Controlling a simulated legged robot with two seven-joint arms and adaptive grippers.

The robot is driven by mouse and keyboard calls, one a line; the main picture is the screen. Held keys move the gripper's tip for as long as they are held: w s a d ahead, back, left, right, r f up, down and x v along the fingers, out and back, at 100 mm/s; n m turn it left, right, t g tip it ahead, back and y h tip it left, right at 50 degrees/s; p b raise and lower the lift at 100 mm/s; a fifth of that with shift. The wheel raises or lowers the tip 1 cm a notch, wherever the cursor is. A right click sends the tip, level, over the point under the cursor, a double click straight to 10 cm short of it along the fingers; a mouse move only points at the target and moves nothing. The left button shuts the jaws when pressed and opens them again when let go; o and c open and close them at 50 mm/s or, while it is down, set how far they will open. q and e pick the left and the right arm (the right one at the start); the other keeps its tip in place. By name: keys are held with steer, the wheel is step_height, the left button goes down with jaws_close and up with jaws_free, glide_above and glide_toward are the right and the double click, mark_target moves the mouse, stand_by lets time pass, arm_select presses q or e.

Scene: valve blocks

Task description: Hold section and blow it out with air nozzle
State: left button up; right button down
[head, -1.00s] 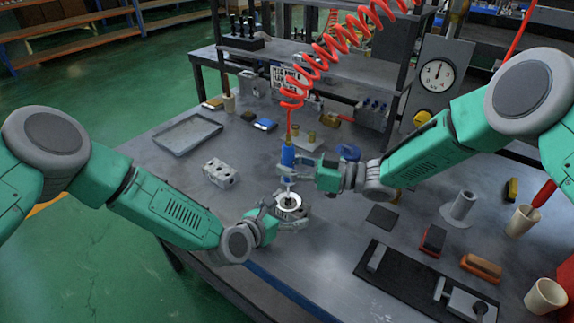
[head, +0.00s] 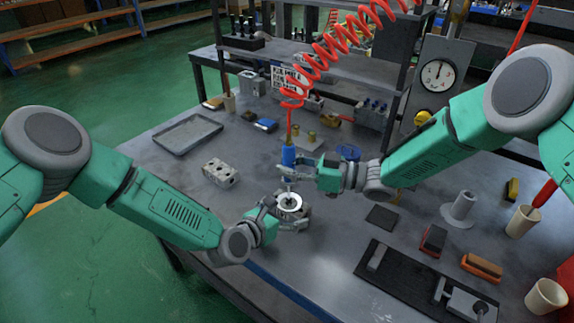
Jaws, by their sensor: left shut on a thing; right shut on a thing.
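My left gripper (head: 276,214) is shut on a grey metal valve section (head: 302,214) near the table's front edge. A pale ring shows on top of the section. My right gripper (head: 296,174) is shut on the blue air nozzle (head: 288,156), which is upright with its thin tip pointing down just above the ring. I cannot tell whether the tip touches the section. A red coiled hose (head: 318,62) runs up from the nozzle. The gripper fingers hide parts of both held things.
Another metal block (head: 219,172) and an empty grey tray (head: 187,133) are to the left. A black mat (head: 400,292) with a vise (head: 462,299), brushes (head: 481,266) and cups (head: 545,296) are at the right. A gauge panel (head: 437,75) stands behind.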

mark_target(288, 144)
steer(key=shift+r, duration=3.6)
arm_select(q)
steer(key=o, duration=1.3)
arm_select(e)
steer(key=shift+w, duration=0.1)
